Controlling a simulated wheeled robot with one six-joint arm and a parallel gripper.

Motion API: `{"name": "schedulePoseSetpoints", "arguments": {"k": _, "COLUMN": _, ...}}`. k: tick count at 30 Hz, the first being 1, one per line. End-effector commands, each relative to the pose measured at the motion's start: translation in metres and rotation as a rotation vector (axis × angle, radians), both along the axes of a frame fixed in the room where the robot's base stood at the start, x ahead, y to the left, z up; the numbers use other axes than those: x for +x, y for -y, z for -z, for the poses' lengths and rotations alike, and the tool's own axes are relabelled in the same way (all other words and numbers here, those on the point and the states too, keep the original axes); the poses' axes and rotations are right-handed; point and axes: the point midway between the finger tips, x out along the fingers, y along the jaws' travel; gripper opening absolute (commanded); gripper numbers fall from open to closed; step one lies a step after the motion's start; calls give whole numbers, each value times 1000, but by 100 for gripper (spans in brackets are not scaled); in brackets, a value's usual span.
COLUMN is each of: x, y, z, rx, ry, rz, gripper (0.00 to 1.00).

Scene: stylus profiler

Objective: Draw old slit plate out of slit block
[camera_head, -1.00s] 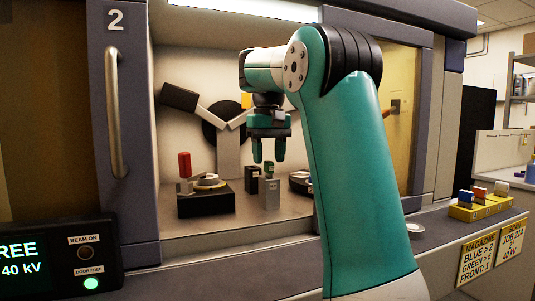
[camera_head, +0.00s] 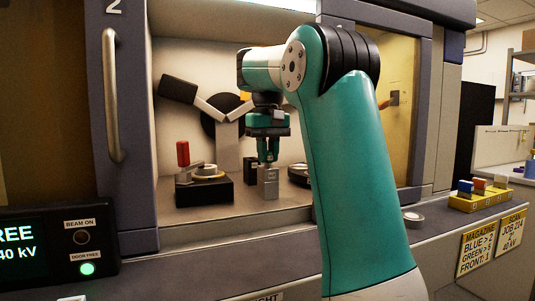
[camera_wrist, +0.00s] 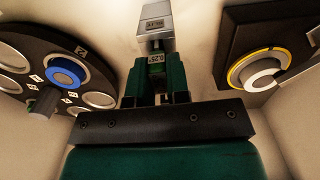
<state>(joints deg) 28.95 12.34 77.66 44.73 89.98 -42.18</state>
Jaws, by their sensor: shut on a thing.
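The slit block (camera_head: 268,184) is a small grey upright block on the chamber floor. It also shows at the top of the wrist view (camera_wrist: 154,22). In the wrist view the fingers (camera_wrist: 157,75) stand on both sides of the plate. The plate's lower part is hidden, so I cannot tell how deep it sits in the block.
A black stage (camera_head: 205,191) with a red-handled lever (camera_head: 183,153) stands left of the block. A dark round wheel with several holes (camera_wrist: 55,65) stands on the other side. A yellow magazine (camera_head: 482,201) with coloured plates lies on the ledge at right. The chamber door stands open.

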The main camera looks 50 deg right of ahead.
Motion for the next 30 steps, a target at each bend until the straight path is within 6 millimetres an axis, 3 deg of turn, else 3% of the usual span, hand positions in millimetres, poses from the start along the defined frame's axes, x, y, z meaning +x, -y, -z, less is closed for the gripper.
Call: {"name": "schedulePoseSetpoints", "arguments": {"k": 30, "x": 0, "y": 0, "z": -12, "rx": 0, "ry": 0, "rz": 0, "gripper": 0}}
